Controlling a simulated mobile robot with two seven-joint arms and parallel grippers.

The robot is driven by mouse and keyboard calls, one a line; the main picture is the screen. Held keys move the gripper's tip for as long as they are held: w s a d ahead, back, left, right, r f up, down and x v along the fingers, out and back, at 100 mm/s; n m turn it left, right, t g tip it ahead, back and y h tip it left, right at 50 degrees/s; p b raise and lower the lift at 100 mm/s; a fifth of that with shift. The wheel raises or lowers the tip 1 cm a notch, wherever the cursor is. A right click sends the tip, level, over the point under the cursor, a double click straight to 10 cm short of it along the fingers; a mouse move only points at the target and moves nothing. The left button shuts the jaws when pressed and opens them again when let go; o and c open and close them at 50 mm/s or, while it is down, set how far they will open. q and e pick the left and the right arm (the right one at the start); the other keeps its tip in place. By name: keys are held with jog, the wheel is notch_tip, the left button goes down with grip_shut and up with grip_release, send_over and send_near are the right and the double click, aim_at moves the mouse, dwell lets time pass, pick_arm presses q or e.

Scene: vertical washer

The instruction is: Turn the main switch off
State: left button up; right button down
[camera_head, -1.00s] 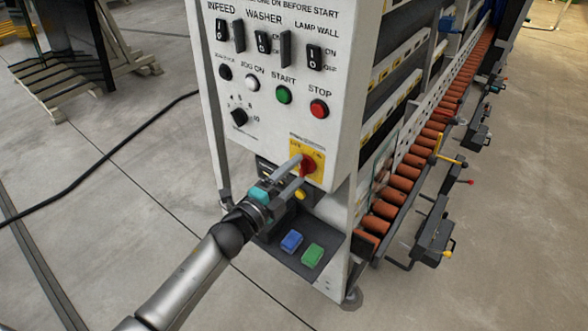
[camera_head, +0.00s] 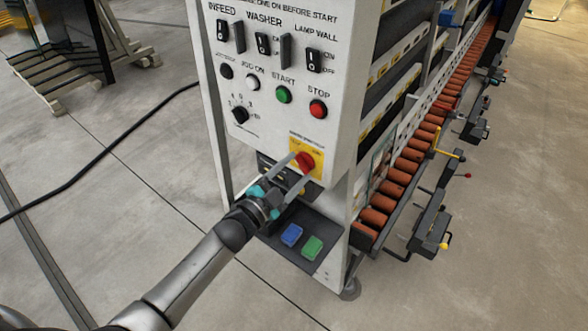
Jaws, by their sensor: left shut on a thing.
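The main switch is a red rotary knob (camera_head: 305,161) on a yellow plate, low on the white control panel (camera_head: 268,128). The knob's handle looks slanted. My left gripper (camera_head: 301,168) reaches up to it from the lower left, with its two pale fingers on either side of the knob, shut on it. The fingers cover part of the yellow plate and its lettering, so the exact switch position is hard to read. My right gripper is not in view.
Above the switch are a black dial (camera_head: 240,115), a green start button (camera_head: 283,95), a red stop button (camera_head: 318,109) and several rocker switches. Below is a dark shelf with a blue pad (camera_head: 291,235) and a green pad (camera_head: 313,248). A roller conveyor (camera_head: 397,175) runs along the right.

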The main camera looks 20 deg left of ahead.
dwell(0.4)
pick_arm(q)
jog(key=o, duration=1.4)
jog(key=b+v, duration=0.1)
jog(key=v, duration=1.4)
jog(key=shift+s, duration=0.15)
